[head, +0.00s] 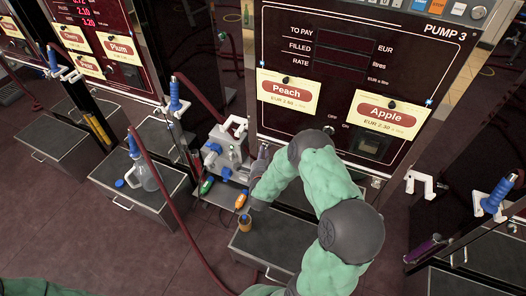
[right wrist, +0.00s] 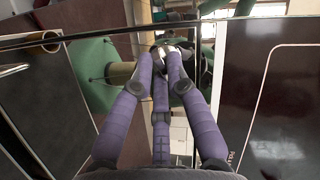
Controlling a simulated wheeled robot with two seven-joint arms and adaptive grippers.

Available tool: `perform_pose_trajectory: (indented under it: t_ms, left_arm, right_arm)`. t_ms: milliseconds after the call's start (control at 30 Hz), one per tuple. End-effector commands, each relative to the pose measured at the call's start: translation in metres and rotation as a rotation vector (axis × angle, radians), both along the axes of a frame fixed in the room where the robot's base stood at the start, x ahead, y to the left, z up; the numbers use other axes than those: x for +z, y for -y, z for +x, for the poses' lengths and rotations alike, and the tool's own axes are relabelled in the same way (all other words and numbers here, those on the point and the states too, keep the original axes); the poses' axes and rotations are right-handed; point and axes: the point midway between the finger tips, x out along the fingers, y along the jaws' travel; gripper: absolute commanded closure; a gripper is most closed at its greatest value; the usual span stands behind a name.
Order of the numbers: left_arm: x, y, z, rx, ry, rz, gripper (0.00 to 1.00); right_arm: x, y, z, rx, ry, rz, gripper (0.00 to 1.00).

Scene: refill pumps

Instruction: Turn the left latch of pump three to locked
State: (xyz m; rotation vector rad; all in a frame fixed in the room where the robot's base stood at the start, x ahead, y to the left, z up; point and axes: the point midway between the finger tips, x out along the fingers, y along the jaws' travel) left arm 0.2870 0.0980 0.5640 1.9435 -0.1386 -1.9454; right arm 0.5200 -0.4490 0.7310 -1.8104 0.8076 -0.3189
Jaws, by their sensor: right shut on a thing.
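Pump three (head: 360,75) is the dark panel labelled "PUMP 3" in the head view, with Peach and Apple cards. My right gripper (head: 262,155) is at the panel's lower left edge, partly covered by my green arm. In the right wrist view its purple fingers (right wrist: 168,62) come together at their tips around a small, pale and dark piece (right wrist: 172,44). Fingers hide most of that piece, so I cannot tell which way it is turned. I cannot make out the left latch in the head view. My left gripper is not in view.
A grey cabinet (head: 278,250) stands below pump three. A grey device with blue knobs (head: 228,155) stands left of my gripper. A dark red hose (head: 180,215) runs down to the floor. A white holder (head: 419,183) and blue-handled nozzle (head: 497,192) are at the right.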

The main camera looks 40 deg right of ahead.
Motion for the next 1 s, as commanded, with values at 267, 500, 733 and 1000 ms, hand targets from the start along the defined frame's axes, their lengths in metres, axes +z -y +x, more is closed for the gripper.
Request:
perform_pose_trajectory:
  t_ms: [267, 500, 733, 1000]
  left_arm:
    - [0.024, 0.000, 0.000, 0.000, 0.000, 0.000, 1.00]
    - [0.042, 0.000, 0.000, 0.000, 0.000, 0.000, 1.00]
    - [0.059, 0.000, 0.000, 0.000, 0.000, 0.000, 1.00]
    - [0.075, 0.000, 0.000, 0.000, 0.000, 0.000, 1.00]
  right_arm:
    - [0.005, -0.001, 0.001, 0.002, -0.235, -0.119, 1.00]
    - [0.007, -0.002, 0.001, 0.003, -0.438, -0.224, 1.00]
    - [0.008, -0.002, 0.003, 0.003, -0.630, -0.325, 1.00]
    - [0.009, -0.003, 0.004, 0.003, -0.828, -0.428, 1.00]
